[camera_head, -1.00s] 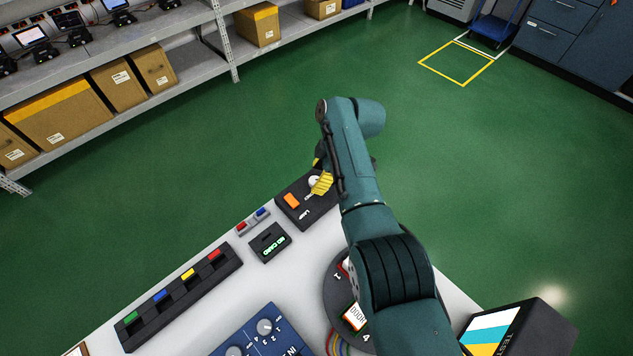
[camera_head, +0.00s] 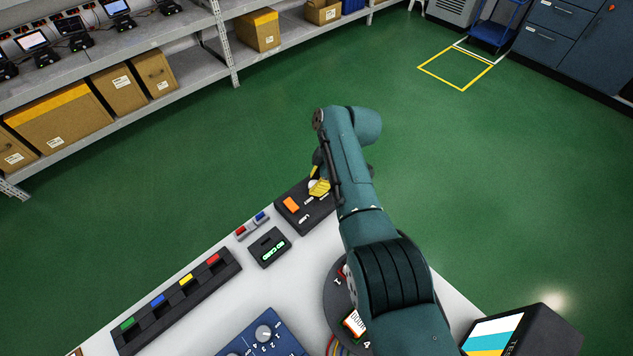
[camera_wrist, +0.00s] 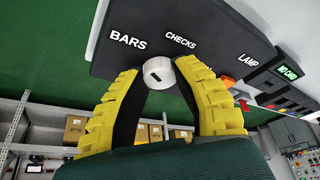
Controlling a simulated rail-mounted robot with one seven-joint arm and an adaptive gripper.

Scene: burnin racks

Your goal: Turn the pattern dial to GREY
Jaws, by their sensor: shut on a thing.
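The pattern dial is a small round white knob (camera_wrist: 158,72) with a short dark mark, on a dark box (camera_wrist: 200,30). In the wrist view the labels BARS and CHECKS show beside it, and LAMP further right. I see no GREY label. My gripper (camera_wrist: 160,70) has its two yellow ridged fingers on either side of the knob, shut on it. In the head view my gripper (camera_head: 317,182) is at the far end of the dark box (camera_head: 298,212), and the fingers partly hide the knob.
An orange switch (camera_head: 291,204) is on the same box. Nearby on the white bench are a small green-lit display (camera_head: 268,248), red and blue buttons (camera_head: 250,226), a tray of coloured blocks (camera_head: 180,295) and a blue dial panel (camera_head: 262,335). Green floor lies open beyond the bench.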

